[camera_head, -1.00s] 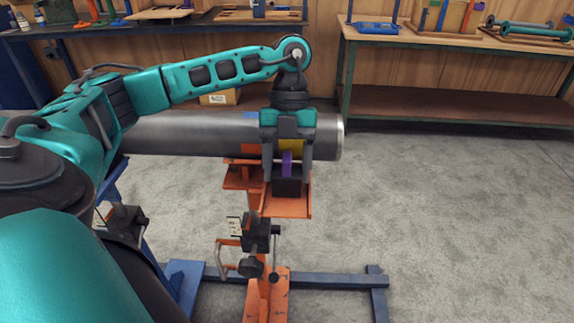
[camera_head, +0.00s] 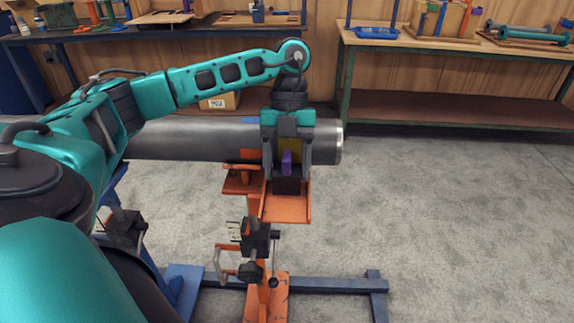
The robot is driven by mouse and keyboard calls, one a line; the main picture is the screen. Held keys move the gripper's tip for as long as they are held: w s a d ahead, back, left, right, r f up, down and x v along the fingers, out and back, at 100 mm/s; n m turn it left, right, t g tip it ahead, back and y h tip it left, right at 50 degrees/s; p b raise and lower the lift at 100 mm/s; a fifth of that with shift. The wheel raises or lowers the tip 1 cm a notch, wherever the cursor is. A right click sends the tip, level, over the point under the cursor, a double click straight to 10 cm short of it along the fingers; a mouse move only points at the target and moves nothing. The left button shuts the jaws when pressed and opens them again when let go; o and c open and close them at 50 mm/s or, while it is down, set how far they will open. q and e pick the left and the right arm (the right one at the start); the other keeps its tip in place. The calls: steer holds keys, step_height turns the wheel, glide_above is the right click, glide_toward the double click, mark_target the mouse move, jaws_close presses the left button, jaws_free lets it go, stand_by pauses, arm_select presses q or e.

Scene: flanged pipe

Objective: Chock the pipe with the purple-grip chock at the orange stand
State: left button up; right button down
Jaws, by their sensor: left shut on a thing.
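The grey metal pipe (camera_head: 190,141) lies across the stands, its right end near the picture's middle. The orange stand (camera_head: 287,208) holds it near that end, with a flat orange plate in front of the pipe. My left gripper (camera_head: 287,160) points down at the near side of the pipe, over this plate. It is shut on the purple grip of the chock (camera_head: 286,161). The chock's dark body (camera_head: 287,186) shows below the grip, at the plate; whether it touches the pipe is hidden. My right gripper is not in view.
A blue stand (camera_head: 175,285) with blue floor bars (camera_head: 325,284) stands at the lower left and under the orange stand. Workbenches with tools line the back wall, one at right (camera_head: 455,41). The floor at right is clear.

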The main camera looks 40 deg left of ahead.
mark_target(287, 152)
arm_select(q)
steer(key=o, duration=1.3)
steer(key=shift+c, duration=0.2)
step_height(287, 152, up, 3)
steer(key=p, duration=0.3)
steer(key=shift+s+d, duration=0.1)
steer(key=shift+s+d+r+p, duration=0.1)
steer(key=shift+s+r+p, duration=0.05)
steer(key=shift+r+p, duration=0.9)
steer(key=shift+s+d+r+p, duration=0.1)
steer(key=shift+r+p, duration=0.85)
steer(key=shift+r, duration=0.05)
